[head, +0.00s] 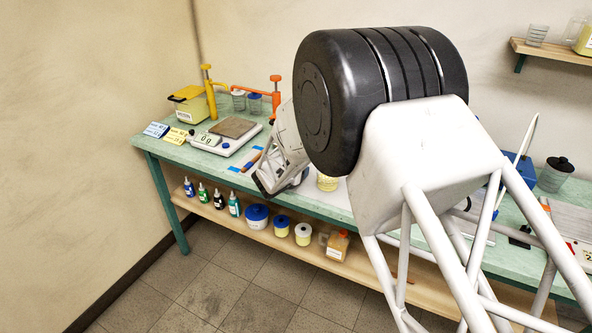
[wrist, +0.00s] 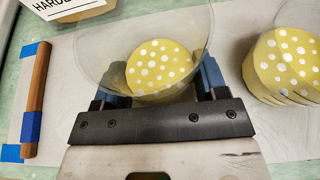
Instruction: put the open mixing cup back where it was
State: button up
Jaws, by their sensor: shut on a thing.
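A clear, open mixing cup (wrist: 155,32) with yellow, white-dotted contents (wrist: 158,68) is between the fingers of my gripper (wrist: 155,88) in the wrist view. The gripper is shut on it. In the head view my gripper (head: 268,186) is over the front part of the green bench, and the held cup is hidden there. A second clear cup with yellow, white-dotted contents (wrist: 285,65) stands to the right of the held cup, apart from it. I cannot tell whether the held cup touches the surface.
A scale (head: 222,138) and yellow jug (head: 190,105) stand further left. Several bottles and tubs sit on the lower shelf (head: 278,245).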

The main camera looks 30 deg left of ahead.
jog(key=shift+f, duration=0.15)
jog(key=o, duration=1.1)
jog(key=shift+c, duration=0.2)
jog(key=shift+s+r, duration=0.1)
jog(key=shift+r, duration=0.1)
jog(key=v, duration=1.1)
jog(key=shift+s+r, duration=0.2)
jog(key=shift+s, duration=0.15)
